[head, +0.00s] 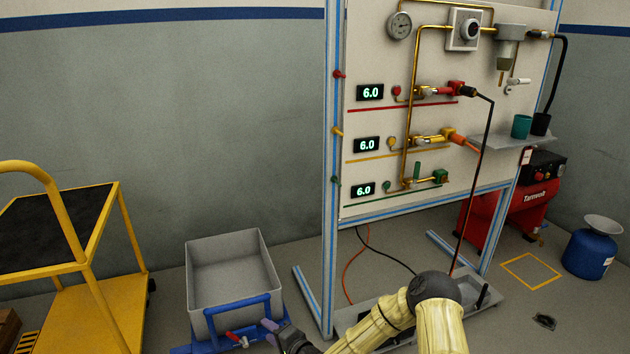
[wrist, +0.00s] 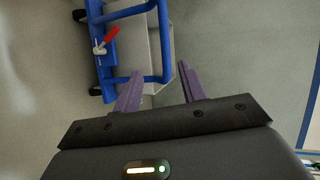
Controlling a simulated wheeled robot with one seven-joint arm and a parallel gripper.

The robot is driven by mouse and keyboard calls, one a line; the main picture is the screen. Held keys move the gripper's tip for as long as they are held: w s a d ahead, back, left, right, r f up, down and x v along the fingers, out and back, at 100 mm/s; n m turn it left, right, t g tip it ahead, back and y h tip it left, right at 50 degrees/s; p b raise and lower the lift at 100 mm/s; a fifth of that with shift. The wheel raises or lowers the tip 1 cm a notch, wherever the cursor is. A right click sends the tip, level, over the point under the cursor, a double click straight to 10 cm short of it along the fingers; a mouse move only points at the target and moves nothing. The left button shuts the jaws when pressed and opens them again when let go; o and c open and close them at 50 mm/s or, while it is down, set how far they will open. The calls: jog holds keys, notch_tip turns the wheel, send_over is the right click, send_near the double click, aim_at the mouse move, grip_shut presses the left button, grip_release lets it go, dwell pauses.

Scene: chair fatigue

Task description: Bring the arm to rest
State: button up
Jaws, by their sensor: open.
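My gripper (head: 274,328) is low in the head view, at the end of my cream-coloured arm. It is in front of the blue-framed cart with the grey bin (head: 232,270). In the wrist view its two purple fingers (wrist: 158,84) are apart with nothing held between them. The cart's blue frame (wrist: 164,45) shows just beyond the fingers; whether they touch it I cannot tell. A fitting with a red lever (head: 237,341) is at the cart's front and also shows in the wrist view (wrist: 106,41).
A panel stand (head: 330,200) with gauges, hoses and displays rises beyond my arm. A yellow trolley (head: 110,310) stands at left. A red compressor (head: 510,215) and a blue canister (head: 590,252) are at right. Floor is open on the wrist view's right.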

jog(key=s+d+r+n+g+h+p, duration=0.2)
jog(key=s+d+r+n+g+h, duration=0.15)
jog(key=d+r, duration=0.45)
jog(key=s+d+r+n+g+h+p, duration=0.2)
jog(key=s+d+r+n+h, duration=0.3)
jog(key=d, duration=0.5)
jog(key=s+d+r+g+h+p, duration=0.2)
jog(key=s+d+r+h+p, duration=0.1)
jog(key=s+d+r, duration=0.95)
jog(key=w+p+v, duration=0.3)
jog(key=p+v, duration=1.6)
jog(key=w+r+p+v, duration=0.1)
jog(key=w+p+v, duration=0.2)
jog(key=p+v, duration=1.6)
jog(key=shift+w+r, duration=0.3)
jog(key=shift+r, duration=0.25)
jog(key=shift+a+y, duration=0.1)
jog(key=shift+y, duration=0.15)
jog(key=shift+c, duration=0.4)
